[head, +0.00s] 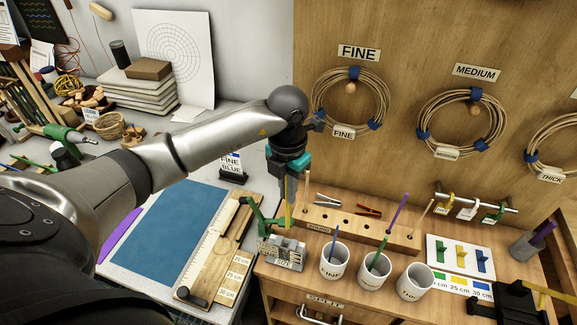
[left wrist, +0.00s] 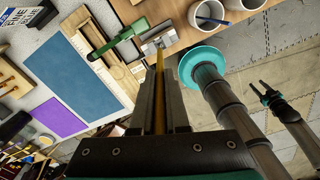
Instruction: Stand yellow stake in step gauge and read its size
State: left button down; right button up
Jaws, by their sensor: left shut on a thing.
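The yellow stake (head: 287,214) is upright in my left gripper (head: 285,180), which is shut on it. In the left wrist view the stake (left wrist: 160,90) runs away from the camera between the fingers. The grey step gauge (head: 282,251) stands on the bench's left front part, directly below the gripper. It also shows in the left wrist view (left wrist: 143,50). The stake's lower end is at the gauge's top. I cannot tell whether it is inside a slot or just above. My right gripper cannot be made out in the head view.
A green tool (head: 262,224) is close beside the gauge on the left. A measuring board (head: 222,262) and a blue mat (head: 175,235) lie further left. Three white cups (head: 333,263) stand to the right. A wooden rack (head: 335,222) with pliers is behind. Cane coils (head: 350,100) hang on the wall.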

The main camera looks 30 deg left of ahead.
pick_arm(q)
notch_tip(320, 180, down, 7)
jog(key=b, duration=0.5)
jog(key=shift+s+r, duration=0.15)
jog(key=shift+s, duration=0.25)
dwell(0.4)
jog(key=shift+a+b, duration=0.1)
jog(key=shift+b, duration=0.25)
dwell(0.7)
jog(key=shift+f+b, duration=1.45)
jog(key=shift+f, duration=0.45)
jog(key=c, duration=0.8)
grip_release()
jog(key=shift+c, duration=0.2)
notch_tip(320, 180, up, 15)
jog(key=shift+r, duration=0.2)
